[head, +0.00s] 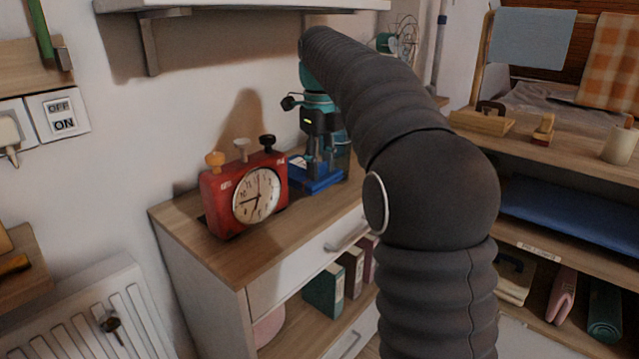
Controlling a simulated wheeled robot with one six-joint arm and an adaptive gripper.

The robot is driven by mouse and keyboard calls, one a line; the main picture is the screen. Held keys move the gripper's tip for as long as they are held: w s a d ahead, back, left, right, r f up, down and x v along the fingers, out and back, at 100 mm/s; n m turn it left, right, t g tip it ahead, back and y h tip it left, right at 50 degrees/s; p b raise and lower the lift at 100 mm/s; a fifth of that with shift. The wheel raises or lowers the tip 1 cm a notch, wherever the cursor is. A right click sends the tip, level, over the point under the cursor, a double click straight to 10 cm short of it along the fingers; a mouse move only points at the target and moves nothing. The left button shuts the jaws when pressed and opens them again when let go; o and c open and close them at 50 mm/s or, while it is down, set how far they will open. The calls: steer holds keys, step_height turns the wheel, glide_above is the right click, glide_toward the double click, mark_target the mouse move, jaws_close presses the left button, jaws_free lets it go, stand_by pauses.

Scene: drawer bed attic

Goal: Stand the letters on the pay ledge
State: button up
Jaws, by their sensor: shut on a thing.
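My gripper (318,166) is at the end of my arm, above the back right of a wooden cabinet top (243,252). It points down and its fingers are shut on a blue object (316,186) with a small pale patch. Much of this object is hidden by the fingers, and I cannot tell what it is or whether it touches the cabinet top. I cannot pick out any letters for certain, nor a ledge marked for pay.
A red clock (222,206) with three knobs stands left of my gripper. A wall shelf (240,5) hangs above. Books (325,290) stand below the drawer. At right, a wooden desk (570,155) holds a cream cup (620,146). The cabinet's front left top is clear.

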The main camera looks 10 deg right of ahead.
mark_target(319, 182)
steer(key=shift+w+a+f+b, duration=0.15)
steer(key=shift+f+b, duration=0.25)
steer(key=shift+f, duration=1.7)
steer(key=shift+f, duration=0.2)
steer(key=o, duration=1.2)
steer(key=shift+r, duration=0.1)
step_height(319, 182, up, 10)
steer(key=p, duration=0.2)
steer(key=shift+p, duration=0.3)
steer(key=shift+r, duration=1.1)
